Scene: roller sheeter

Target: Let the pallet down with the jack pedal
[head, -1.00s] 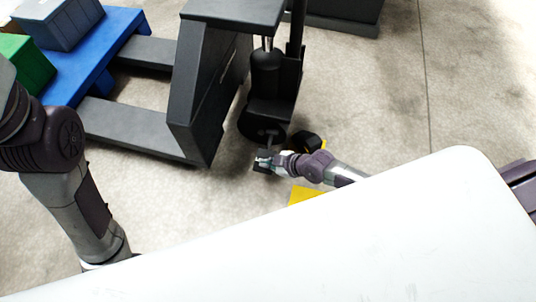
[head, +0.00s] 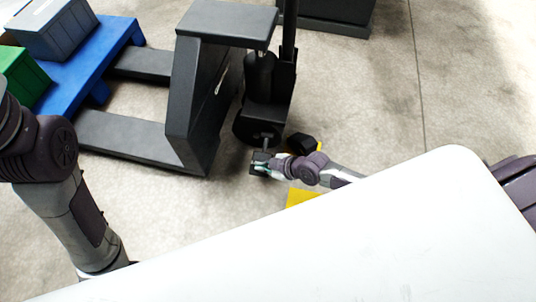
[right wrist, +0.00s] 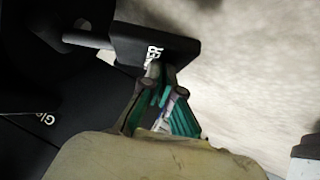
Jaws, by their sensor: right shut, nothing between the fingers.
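The dark grey pallet jack (head: 193,110) stands at upper left, its forks under the blue pallet (head: 118,38). Its black pedal (head: 257,158) sticks out low below the wheel. In the right wrist view the pedal (right wrist: 152,42) is a black plate with white letters, partly readable as "RE". My right gripper (head: 263,168) is shut and empty. Its teal fingertips (right wrist: 160,75) are at the plate's near edge, over the lettering; I cannot tell whether they press it. My left arm comes down at the left of the head view; its gripper is out of sight.
A grey crate (head: 52,30) and a green crate (head: 22,78) sit on the pallet. A yellow floor marking (head: 300,197) lies near my right arm. A dark block (head: 328,17) stands at the back. Bare concrete lies to the right.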

